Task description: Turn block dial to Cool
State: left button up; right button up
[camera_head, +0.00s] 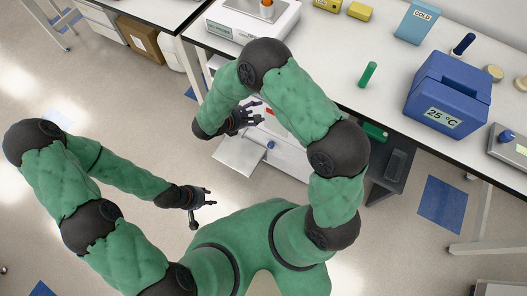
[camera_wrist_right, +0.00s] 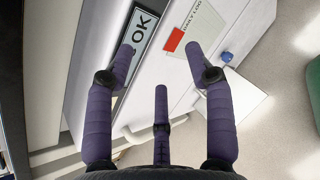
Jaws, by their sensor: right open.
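A blue block (camera_head: 447,92) with a "25 °C" display stands on the white bench at the right of the head view. A grey device (camera_head: 510,148) with a blue knob (camera_head: 507,136) is cut off by the right edge. I cannot tell which part is the block dial; no "Cool" marking is readable. My right gripper (camera_head: 252,114) is in front of a white cabinet, well left of the block. It is open and empty in the wrist view (camera_wrist_right: 164,55). My left gripper (camera_head: 203,198) hangs over the floor, apart from the bench, its fingers spread and empty.
The white cabinet has a blue knob (camera_wrist_right: 226,57), a red tag (camera_wrist_right: 174,40) and an "OK" display (camera_wrist_right: 139,42). Bench between tube and block is clear.

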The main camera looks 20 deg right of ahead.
jog(key=s+a+f+m+g+y+p, duration=0.1)
jog(key=s+f+g+y, duration=0.4)
jog(key=s, duration=0.8)
jog(key=shift+a+f+m+g+p, duration=0.35)
jog(key=shift+f+m+g+p, duration=0.2)
jog(key=shift+f+m, duration=0.85)
jog(key=shift+w, duration=0.1)
